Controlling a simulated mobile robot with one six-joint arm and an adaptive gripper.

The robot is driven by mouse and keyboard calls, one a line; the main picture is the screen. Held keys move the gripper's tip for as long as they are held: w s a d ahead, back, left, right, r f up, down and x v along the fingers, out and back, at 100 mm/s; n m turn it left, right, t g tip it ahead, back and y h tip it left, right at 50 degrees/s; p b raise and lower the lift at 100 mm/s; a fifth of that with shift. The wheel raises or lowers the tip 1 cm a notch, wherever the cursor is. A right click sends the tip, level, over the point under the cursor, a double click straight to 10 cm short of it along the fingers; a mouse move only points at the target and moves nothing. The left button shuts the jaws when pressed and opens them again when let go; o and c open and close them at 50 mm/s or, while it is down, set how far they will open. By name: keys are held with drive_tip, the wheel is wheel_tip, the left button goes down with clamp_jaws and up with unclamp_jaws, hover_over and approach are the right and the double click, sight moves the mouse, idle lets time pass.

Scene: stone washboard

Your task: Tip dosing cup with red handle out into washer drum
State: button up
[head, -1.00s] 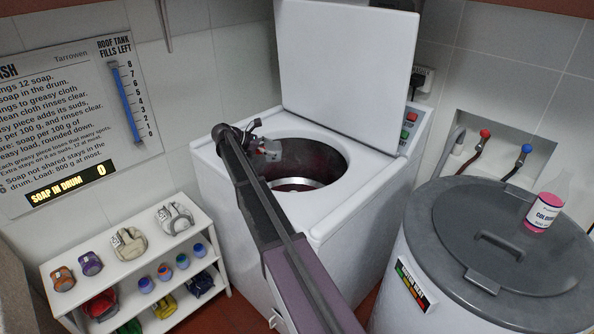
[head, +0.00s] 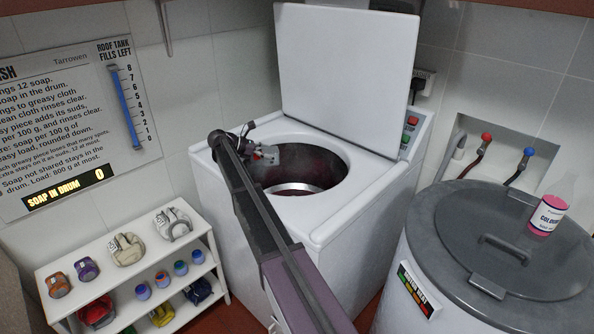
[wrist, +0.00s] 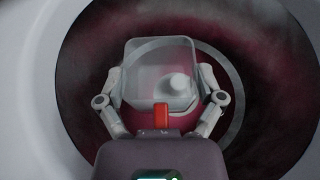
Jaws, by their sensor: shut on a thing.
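The clear dosing cup (wrist: 150,62) shows in the wrist view, with its red handle (wrist: 162,116) between my fingers. My gripper (wrist: 162,108) is shut on that handle. The washer drum (wrist: 82,75) lies behind the cup, dark red inside. A pale round shape shows through or in the cup; I cannot tell which, nor whether the cup holds soap. In the head view my gripper (head: 262,152) is at the left part of the drum opening (head: 318,165), and the cup is small and partly hidden there.
The washer's lid (head: 345,65) stands open behind the opening. A grey-lidded tub (head: 455,255) with a pink bottle (head: 547,215) is at the right. The wall display (head: 68,193) reads soap in drum 0.

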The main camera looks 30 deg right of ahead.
wheel_tip(320, 180, up, 6)
drive_tip(key=p, duration=0.6)
